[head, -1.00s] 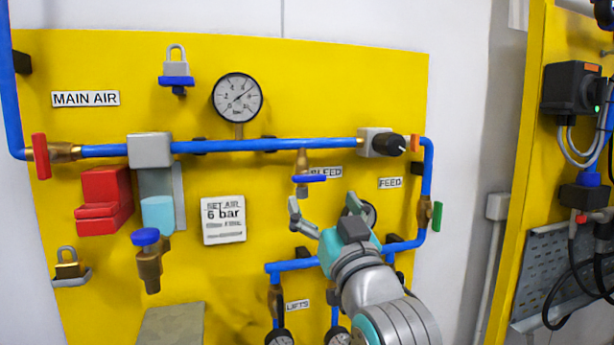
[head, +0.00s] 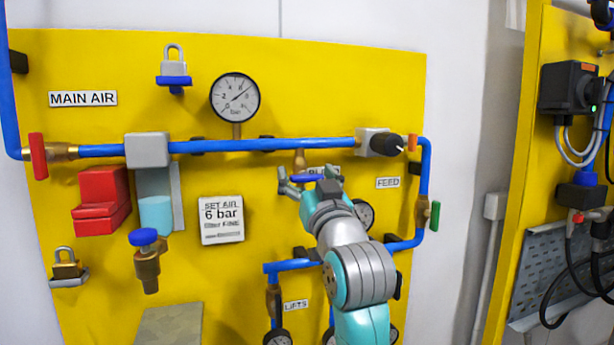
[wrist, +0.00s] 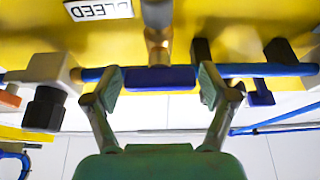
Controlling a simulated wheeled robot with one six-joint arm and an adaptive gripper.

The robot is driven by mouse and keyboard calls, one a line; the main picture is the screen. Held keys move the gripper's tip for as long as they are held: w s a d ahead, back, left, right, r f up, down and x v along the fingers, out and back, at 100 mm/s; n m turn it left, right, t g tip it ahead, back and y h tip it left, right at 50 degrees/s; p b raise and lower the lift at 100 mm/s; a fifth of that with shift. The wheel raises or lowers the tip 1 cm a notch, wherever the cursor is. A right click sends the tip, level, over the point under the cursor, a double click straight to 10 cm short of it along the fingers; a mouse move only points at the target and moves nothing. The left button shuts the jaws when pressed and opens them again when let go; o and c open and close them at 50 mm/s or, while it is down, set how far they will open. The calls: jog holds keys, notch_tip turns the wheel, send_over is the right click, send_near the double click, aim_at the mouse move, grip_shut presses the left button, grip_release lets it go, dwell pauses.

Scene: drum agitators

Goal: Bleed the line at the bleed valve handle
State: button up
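The bleed valve handle (head: 307,178) is a blue bar on a brass stem hanging below the blue air pipe, partly hidden by my gripper in the head view. In the wrist view the blue handle (wrist: 158,78) lies level between my two fingers, with the brass stem (wrist: 158,38) meeting it. My gripper (wrist: 160,86) is open, one finger past each end of the handle, with gaps on both sides. In the head view my gripper (head: 307,181) is at the handle's height.
The blue pipe (head: 260,145) runs across the yellow panel (head: 340,80) just above. A black knob (head: 387,145) and the FEED label (head: 388,183) are to the right. A pressure gauge (head: 235,97) is at upper left. A small gauge (head: 365,213) sits close beside my arm.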

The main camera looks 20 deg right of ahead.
jog(key=c, duration=0.7)
jog(key=shift+n+y, duration=0.4)
jog(key=shift+n, duration=0.2)
jog(key=n+y, duration=0.1)
jog(key=n, duration=0.1)
jog(key=n+y, duration=0.1)
jog(key=n, duration=0.2)
jog(key=shift+n+y, duration=0.3)
jog(key=n+g+y, duration=0.1)
jog(key=n, duration=0.2)
jog(key=n+g+y, duration=0.1)
jog(key=n, duration=0.2)
jog(key=shift+a, duration=0.15)
jog(key=n+g, duration=0.1)
jog(key=n, duration=0.1)
jog(key=n+g+y, duration=0.1)
jog(key=n, duration=0.2)
jog(key=shift+a+f+y, duration=0.1)
jog(key=shift+f+y, duration=0.1)
jog(key=shift+y, duration=0.1)
jog(key=n, duration=0.2)
jog(key=n+g, duration=0.1)
jog(key=n, duration=0.1)
jog(key=shift+f+g, duration=0.1)
jog(key=shift+g, duration=0.2)
jog(key=shift+n, duration=0.4)
